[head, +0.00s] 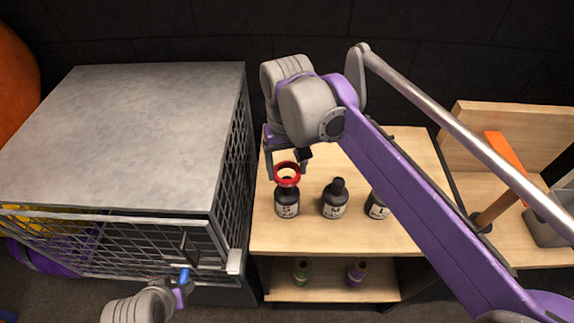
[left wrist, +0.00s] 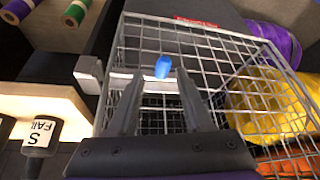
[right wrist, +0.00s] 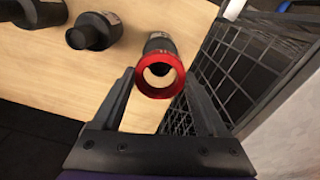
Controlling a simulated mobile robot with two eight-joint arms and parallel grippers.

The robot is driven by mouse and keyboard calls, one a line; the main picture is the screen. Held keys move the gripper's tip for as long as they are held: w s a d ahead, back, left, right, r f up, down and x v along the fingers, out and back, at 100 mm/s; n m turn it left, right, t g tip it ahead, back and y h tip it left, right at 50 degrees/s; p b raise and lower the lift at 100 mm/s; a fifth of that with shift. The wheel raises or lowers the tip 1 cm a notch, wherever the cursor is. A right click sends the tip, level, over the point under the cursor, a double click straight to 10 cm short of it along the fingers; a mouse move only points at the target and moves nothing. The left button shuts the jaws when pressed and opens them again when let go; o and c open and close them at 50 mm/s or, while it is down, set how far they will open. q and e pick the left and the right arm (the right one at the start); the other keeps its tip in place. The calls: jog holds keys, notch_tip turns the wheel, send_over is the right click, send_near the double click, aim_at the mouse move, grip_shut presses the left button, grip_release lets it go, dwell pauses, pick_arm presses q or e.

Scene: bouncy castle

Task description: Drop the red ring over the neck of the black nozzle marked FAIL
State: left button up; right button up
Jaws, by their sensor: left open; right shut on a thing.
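The red ring (head: 287,174) is in my right gripper (head: 288,164), over the black nozzle (head: 287,203) labelled S at the left of a row. In the left wrist view that nozzle (left wrist: 40,137) reads S and FAIL. In the right wrist view the ring (right wrist: 160,76) is at the fingertips. Wood and part of the dark neck show through its opening; I cannot tell whether the ring touches the neck. My left gripper (left wrist: 160,84) is open and empty by the cage door, with a blue piece (left wrist: 163,67) in view between its fingers.
Nozzles M (head: 334,202) and L (head: 377,206) stand to the right on the wooden shelf (head: 310,235). A grey-topped wire cage (head: 130,110) is close on the left. Two spools stand on the lower shelf (head: 330,289).

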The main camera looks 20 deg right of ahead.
aim_at(287, 178)
jog(key=shift+f, duration=0.4)
dwell(0.9)
jog(key=shift+f, duration=0.3)
dwell(0.3)
jog(key=shift+f, duration=0.4)
jog(key=shift+f+b, duration=0.3)
jog(key=shift+b, duration=0.05)
jog(key=shift+f, duration=0.4)
jog(key=shift+f, duration=0.2)
dwell(0.6)
jog(key=shift+f+b, duration=0.4)
jog(key=shift+f, duration=0.05)
dwell(0.5)
